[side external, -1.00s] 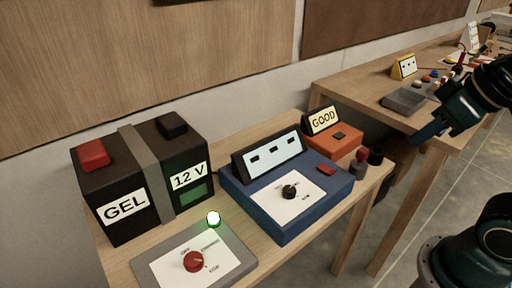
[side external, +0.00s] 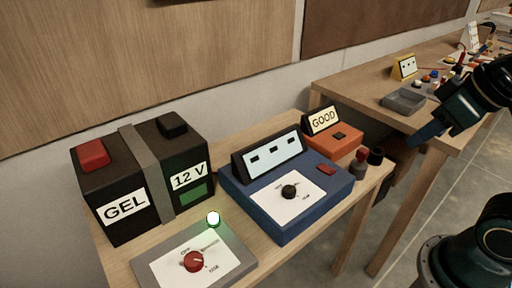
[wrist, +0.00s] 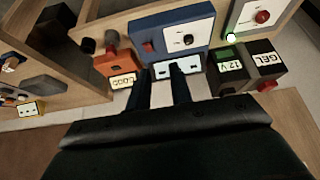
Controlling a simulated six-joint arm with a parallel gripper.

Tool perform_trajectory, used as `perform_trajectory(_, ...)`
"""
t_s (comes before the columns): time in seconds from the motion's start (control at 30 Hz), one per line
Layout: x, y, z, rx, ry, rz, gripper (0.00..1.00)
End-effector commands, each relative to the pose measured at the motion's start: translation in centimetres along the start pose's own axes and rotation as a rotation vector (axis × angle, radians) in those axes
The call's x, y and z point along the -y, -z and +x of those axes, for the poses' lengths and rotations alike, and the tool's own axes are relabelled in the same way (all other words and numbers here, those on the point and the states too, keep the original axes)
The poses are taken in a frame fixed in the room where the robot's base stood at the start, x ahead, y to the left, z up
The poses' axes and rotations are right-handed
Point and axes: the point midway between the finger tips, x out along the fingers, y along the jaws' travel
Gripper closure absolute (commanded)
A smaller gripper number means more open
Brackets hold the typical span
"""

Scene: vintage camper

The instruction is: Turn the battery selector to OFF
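The battery selector is a red knob (side external: 193,261) on a white plate set in a grey panel (side external: 236,262) at the front left of the near bench. "OFF" is printed by the knob; the other markings are too small to read surely. The knob also shows in the wrist view (wrist: 262,17) at the top right. A green lamp (side external: 213,219) glows at the panel's back edge. My gripper (side external: 417,141) is at the right, in the air and far from the knob. In the wrist view its two fingers (wrist: 162,74) stand apart with nothing held between them.
A black GEL 12 V battery (side external: 150,180) stands behind the panel. A blue box with a black knob (side external: 289,191) and an orange box marked GOOD (side external: 335,140) stand to its right.

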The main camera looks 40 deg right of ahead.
Motion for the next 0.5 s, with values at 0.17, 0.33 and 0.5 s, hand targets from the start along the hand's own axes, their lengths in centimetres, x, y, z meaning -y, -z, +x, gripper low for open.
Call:
perform_trajectory(0.17, 0.3, 0.9, 0.0, 0.013, 0.007, 0.005, 0.43)
perform_trajectory(0.33, 1.1, 3.0, 0.0, 0.045, 0.022, 0.023, 0.40)
perform_trajectory(0.5, 2.7, 6.0, 0.5, 0.091, 0.038, 0.048, 0.40)
